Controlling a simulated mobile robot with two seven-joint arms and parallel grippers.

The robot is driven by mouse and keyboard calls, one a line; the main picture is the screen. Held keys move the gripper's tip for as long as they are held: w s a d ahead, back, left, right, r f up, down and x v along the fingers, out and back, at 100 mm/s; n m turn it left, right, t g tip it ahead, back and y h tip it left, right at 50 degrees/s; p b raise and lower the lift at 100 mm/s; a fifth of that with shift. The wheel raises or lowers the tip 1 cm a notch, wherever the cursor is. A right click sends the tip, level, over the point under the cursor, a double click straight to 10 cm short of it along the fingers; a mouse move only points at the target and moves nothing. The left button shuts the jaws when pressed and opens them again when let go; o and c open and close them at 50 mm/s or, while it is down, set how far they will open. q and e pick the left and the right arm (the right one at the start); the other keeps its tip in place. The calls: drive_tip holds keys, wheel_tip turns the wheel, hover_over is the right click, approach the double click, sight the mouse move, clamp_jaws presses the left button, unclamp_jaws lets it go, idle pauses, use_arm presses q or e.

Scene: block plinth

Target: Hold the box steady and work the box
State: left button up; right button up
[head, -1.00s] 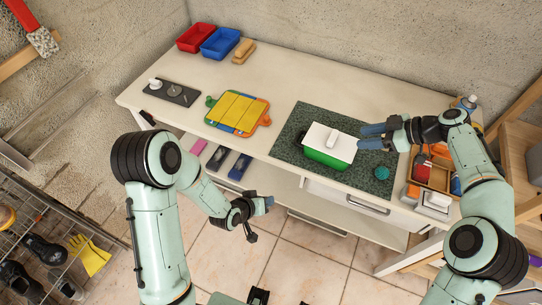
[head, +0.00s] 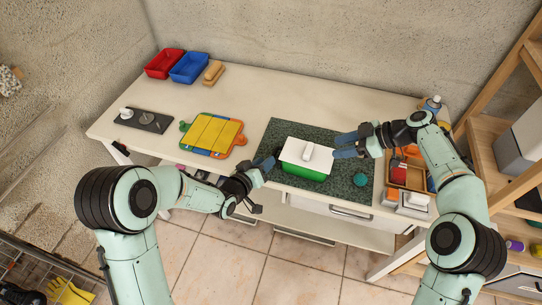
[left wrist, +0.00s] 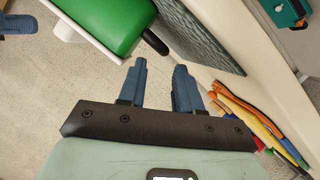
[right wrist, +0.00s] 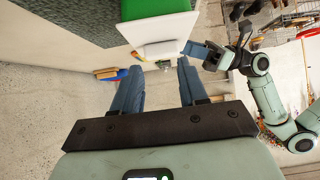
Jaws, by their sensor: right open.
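The box has a green body (head: 300,170) and a white lid (head: 312,155) with a raised white grip on top. It stands on a dark speckled mat (head: 272,132). In the left wrist view the green body (left wrist: 105,22) shows a black handle (left wrist: 155,41) at its end. My left gripper (head: 268,162) is at the box's left end, its fingers apart and empty (left wrist: 159,68), just short of the handle. My right gripper (head: 338,145) is open beside the box's right end, with nothing between its fingers (right wrist: 157,72). Whether either touches the box is unclear.
A yellow board (head: 213,132) lies left of the mat. Red (head: 165,63) and blue (head: 189,67) trays stand at the back left. A wooden organiser (head: 408,176) stands near my right arm. The table's back middle is clear.

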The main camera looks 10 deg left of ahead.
use_arm(q)
drive_tip(key=x, duration=0.6)
drive_tip(key=shift+s, duration=0.1)
drive_tip(key=shift+c, duration=0.4)
clamp_jaws()
